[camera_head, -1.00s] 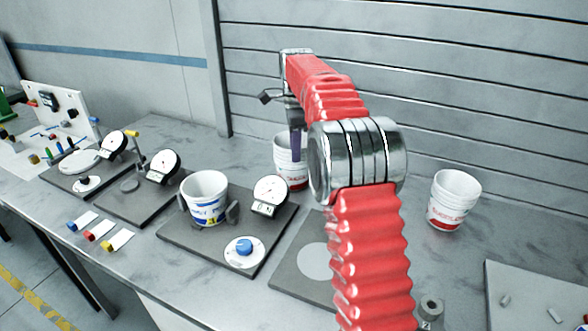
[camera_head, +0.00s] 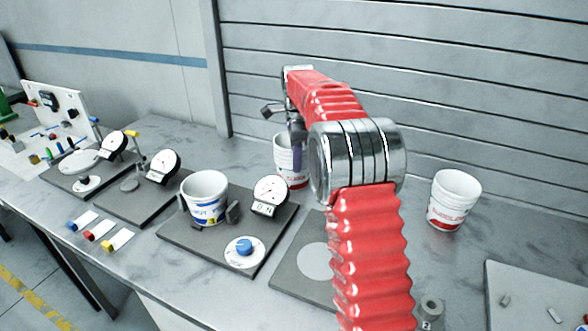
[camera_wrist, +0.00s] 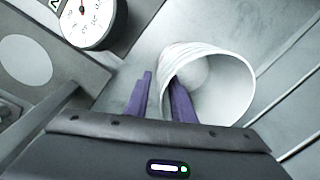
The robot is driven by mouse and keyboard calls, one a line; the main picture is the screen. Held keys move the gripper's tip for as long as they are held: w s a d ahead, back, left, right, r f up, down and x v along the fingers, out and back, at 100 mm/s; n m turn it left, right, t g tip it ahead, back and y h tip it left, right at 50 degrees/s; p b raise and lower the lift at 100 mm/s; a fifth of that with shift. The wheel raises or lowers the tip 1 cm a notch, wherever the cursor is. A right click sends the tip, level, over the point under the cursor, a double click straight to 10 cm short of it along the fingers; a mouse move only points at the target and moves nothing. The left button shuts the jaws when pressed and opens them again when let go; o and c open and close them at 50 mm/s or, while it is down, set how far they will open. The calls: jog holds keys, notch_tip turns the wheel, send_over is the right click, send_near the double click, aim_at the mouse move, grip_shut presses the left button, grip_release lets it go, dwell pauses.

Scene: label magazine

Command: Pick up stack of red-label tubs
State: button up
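A stack of white tubs with a red label (camera_head: 289,172) stands at the back of the bench, partly hidden by my gripper and arm. In the wrist view its open top rim (camera_wrist: 240,85) faces the camera. My gripper (camera_wrist: 160,92) has two purple fingers with a gap between them. The left finger is outside the rim and the right finger overlaps the opening, so the near wall seems to lie between them. Contact with the wall cannot be told. Another white stack with a red label (camera_head: 454,203) stands apart at the right.
A white tub with a blue label (camera_head: 206,205) sits in a holder on a dark plate (camera_head: 190,238) with a dial gauge (camera_head: 271,191) and a blue knob (camera_head: 244,246). A slatted wall (camera_head: 440,90) rises behind the bench. A light board (camera_head: 530,300) lies front right.

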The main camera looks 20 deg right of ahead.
grip_shut()
dwell(1.1)
